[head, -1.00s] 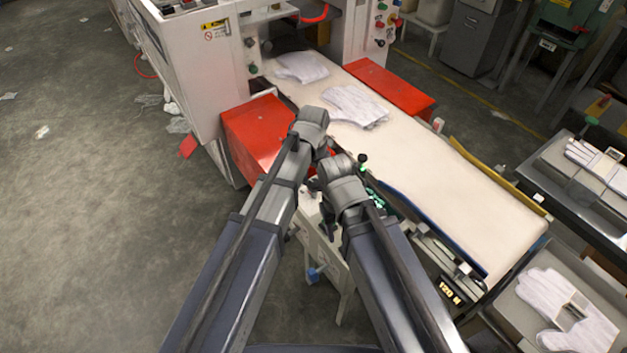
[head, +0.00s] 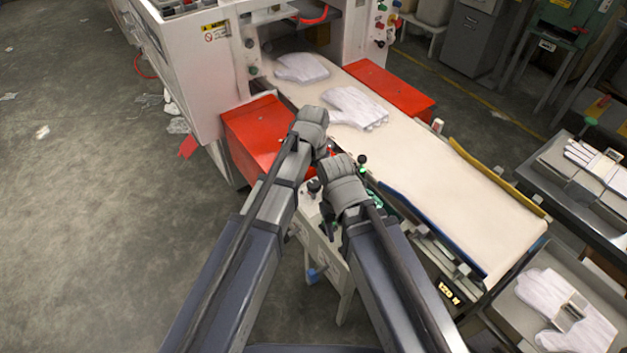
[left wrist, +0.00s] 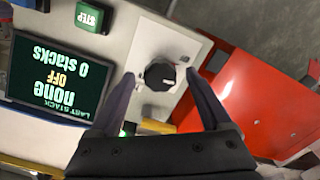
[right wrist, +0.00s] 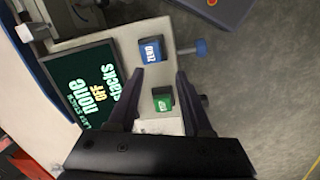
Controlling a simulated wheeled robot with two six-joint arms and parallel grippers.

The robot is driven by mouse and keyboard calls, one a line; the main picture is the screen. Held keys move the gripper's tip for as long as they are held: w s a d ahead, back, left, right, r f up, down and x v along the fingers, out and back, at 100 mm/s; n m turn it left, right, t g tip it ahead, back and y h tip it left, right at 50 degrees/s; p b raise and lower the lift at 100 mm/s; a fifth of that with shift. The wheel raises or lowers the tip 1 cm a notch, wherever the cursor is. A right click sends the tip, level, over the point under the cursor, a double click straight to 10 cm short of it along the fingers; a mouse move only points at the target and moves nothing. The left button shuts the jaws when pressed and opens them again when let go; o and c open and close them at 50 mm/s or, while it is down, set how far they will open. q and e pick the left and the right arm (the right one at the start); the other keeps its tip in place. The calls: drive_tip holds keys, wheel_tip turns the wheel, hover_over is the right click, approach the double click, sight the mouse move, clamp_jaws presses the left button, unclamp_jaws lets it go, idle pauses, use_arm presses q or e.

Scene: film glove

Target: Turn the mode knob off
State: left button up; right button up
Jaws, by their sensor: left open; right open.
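The mode knob (left wrist: 160,76) is black and round on a pale panel plate in the left wrist view. It also shows between my arms in the head view (head: 314,186). My left gripper (left wrist: 160,75) is open, with one finger on each side of the knob and a gap to both. Its pointing direction is hard to read. The dark screen (left wrist: 50,80) beside it reads "none", "OFF" and "0 stacks". My right gripper (right wrist: 160,74) is open and empty above the same panel, near the blue SEND button (right wrist: 152,50) and green STEP button (right wrist: 163,101).
A red guard (head: 255,135) stands close to the knob. The pale conveyor (head: 430,160) carries white gloves (head: 355,107) behind the panel. A grey tray (head: 505,318) holds more gloves at lower right. Open floor (head: 90,200) lies to the left.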

sight(313, 184)
use_arm(q)
wheel_tip(313, 184, up, 7)
drive_tip(key=p, duration=0.7)
drive_tip(key=shift+r, duration=0.2)
drive_tip(key=shift+f, duration=0.1)
drive_tip(key=s+a, duration=0.2)
drive_tip(key=s, duration=0.6)
drive_tip(key=s+a+n+y, duration=0.1)
drive_tip(key=s+a, duration=0.2)
drive_tip(key=s, duration=0.5)
drive_tip(key=shift+s, duration=0.25)
drive_tip(key=shift+w, duration=0.1)
drive_tip(key=shift+c, duration=0.3)
